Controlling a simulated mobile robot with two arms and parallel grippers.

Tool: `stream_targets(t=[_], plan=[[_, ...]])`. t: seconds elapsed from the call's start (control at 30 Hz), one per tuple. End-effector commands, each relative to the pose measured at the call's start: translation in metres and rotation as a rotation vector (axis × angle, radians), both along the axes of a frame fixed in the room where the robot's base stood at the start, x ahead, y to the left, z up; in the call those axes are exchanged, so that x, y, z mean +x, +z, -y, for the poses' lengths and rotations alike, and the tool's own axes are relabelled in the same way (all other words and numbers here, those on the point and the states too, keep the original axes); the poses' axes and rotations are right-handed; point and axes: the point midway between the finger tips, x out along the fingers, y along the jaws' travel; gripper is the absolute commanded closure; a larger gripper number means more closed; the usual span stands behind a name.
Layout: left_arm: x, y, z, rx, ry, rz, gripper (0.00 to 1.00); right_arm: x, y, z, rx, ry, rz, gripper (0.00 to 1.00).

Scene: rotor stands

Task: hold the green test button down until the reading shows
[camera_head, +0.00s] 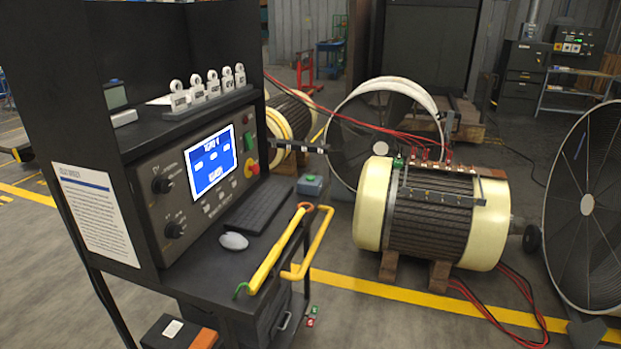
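A dark test console (150,215) stands at the left. Its screen (212,161) is lit blue with a white heading and several small white boxes; the text is too small to read. A green button (248,141) is on the right part of the console's front panel, above a red knob on a yellow base (252,167). Nothing touches the green button. A small grey-blue box (310,185) with a button on top is beyond the console's shelf; I cannot tell its button's colour surely. Neither of my grippers shows in this view.
A cream-ended motor (430,215) on wooden blocks stands right, with red cables. Large fans (590,210) stand around it.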

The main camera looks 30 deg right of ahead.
Motion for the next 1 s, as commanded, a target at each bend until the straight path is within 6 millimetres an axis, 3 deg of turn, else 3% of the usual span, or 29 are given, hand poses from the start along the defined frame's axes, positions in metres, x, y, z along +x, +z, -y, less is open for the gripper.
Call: stream_targets(t=[0.03, 0.17, 1.0], plan=[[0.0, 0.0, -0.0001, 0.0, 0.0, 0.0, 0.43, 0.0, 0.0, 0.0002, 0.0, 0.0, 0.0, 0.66], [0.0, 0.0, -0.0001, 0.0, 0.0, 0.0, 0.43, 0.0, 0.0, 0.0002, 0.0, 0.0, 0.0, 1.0], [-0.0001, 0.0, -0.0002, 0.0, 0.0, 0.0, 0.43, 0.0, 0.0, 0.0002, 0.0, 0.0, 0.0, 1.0]])
